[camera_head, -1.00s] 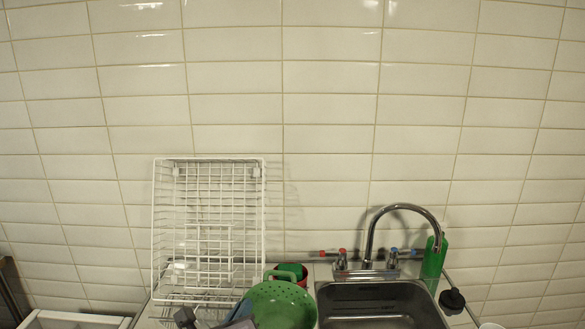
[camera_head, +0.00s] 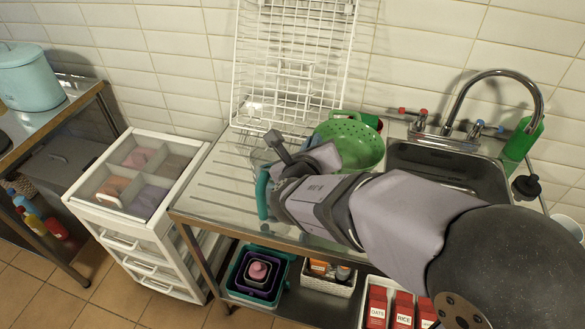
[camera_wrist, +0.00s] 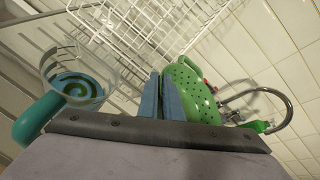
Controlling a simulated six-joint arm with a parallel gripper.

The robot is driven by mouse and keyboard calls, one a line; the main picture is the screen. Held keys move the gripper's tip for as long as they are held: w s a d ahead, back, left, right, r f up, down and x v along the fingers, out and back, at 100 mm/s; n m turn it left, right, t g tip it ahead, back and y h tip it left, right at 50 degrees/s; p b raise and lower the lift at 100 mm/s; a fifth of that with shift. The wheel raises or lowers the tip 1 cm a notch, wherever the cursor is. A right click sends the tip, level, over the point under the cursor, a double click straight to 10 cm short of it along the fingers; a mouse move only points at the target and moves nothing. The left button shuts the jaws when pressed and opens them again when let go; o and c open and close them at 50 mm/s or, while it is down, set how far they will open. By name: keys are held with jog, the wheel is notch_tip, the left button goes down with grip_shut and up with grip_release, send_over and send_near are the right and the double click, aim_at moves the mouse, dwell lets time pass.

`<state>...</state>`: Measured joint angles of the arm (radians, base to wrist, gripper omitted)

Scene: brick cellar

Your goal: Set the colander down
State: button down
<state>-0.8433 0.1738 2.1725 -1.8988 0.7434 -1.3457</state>
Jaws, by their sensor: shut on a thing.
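The green colander (camera_head: 352,143), with round holes and a loop handle, is by the sink's left edge in the head view. It also shows right of my fingers in the wrist view (camera_wrist: 196,92). My gripper (camera_head: 312,150) reaches it from the left. Its two blue fingers (camera_wrist: 162,98) are close together and shut on the colander's near rim. The exact grip point is partly hidden. The colander looks tilted, with its inside partly facing the camera. I cannot tell whether its underside touches the counter.
A clear jug with a teal handle (camera_wrist: 38,118) stands close left of my gripper. A white wire rack (camera_head: 290,70) leans on the wall behind. The metal sink (camera_head: 450,168) and tap (camera_head: 500,76) are right. The ribbed drainboard (camera_head: 215,180) is bare at left.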

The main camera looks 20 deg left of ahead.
jog(key=shift+s+f+n+y+b, duration=0.1)
jog(key=shift+f+n+y+b, duration=0.8)
jog(key=shift+n, duration=0.3)
jog(key=shift+f+b, duration=0.85)
jog(key=shift+f, duration=4.1)
jog(key=shift+f, duration=0.15)
jog(key=c, duration=1.9)
grip_release()
jog(key=shift+c, duration=0.2)
